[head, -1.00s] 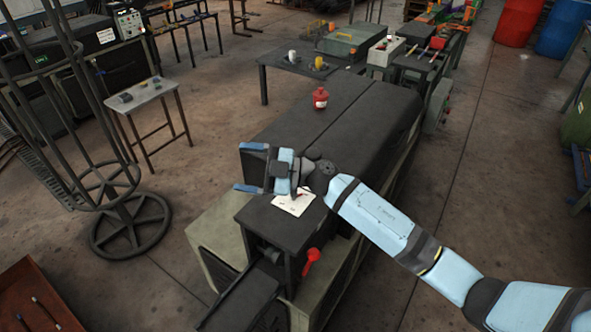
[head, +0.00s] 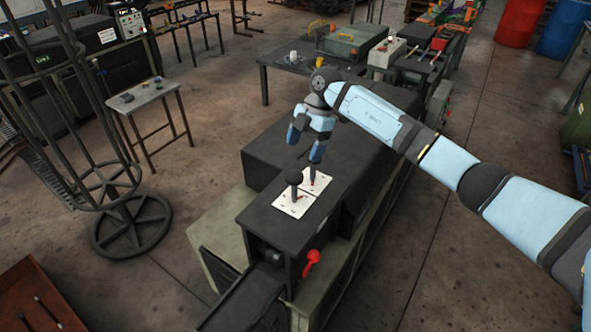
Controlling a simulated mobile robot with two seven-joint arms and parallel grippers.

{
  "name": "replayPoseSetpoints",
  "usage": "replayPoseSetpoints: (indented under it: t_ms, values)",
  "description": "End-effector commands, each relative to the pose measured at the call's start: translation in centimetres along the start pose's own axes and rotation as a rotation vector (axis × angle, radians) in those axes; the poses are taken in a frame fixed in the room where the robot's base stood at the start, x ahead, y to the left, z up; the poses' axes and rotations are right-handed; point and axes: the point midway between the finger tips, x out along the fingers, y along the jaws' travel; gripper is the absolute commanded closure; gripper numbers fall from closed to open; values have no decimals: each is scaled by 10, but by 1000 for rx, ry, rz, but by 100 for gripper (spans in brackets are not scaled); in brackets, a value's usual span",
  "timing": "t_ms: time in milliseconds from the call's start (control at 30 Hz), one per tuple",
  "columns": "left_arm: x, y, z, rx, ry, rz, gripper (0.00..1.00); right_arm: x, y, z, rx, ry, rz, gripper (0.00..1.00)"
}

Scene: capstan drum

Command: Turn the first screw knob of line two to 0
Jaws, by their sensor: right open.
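My right gripper (head: 303,148) is open and empty, pointing down over the dark machine (head: 268,214). Its fingertips are just above and behind two white plates. A red-knobbed lever (head: 312,257) sticks out of the machine's front. I cannot make out a screw knob or any scale marks at this size. My left gripper is not in view.
A small table (head: 142,96) and a tall wire-frame stand (head: 130,222) are at left.

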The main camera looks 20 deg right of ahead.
Motion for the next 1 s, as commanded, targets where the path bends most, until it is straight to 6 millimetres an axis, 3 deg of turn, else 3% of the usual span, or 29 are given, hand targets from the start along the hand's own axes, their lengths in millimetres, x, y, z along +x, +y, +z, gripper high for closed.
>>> replayPoseSetpoints:
  t_ms: [200, 400, 833, 1000]
  values:
    - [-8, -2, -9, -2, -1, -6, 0, 46, 0, -2, 1, 4, -3, 20]
    - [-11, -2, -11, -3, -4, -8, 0, 73, 0, -1, 0, 3, 0, 20]
    - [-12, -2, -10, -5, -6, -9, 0, 83, 0, 0, -2, 1, 2, 20]
    - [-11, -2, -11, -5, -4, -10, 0, 83, 0, 0, -2, 1, 2, 59]
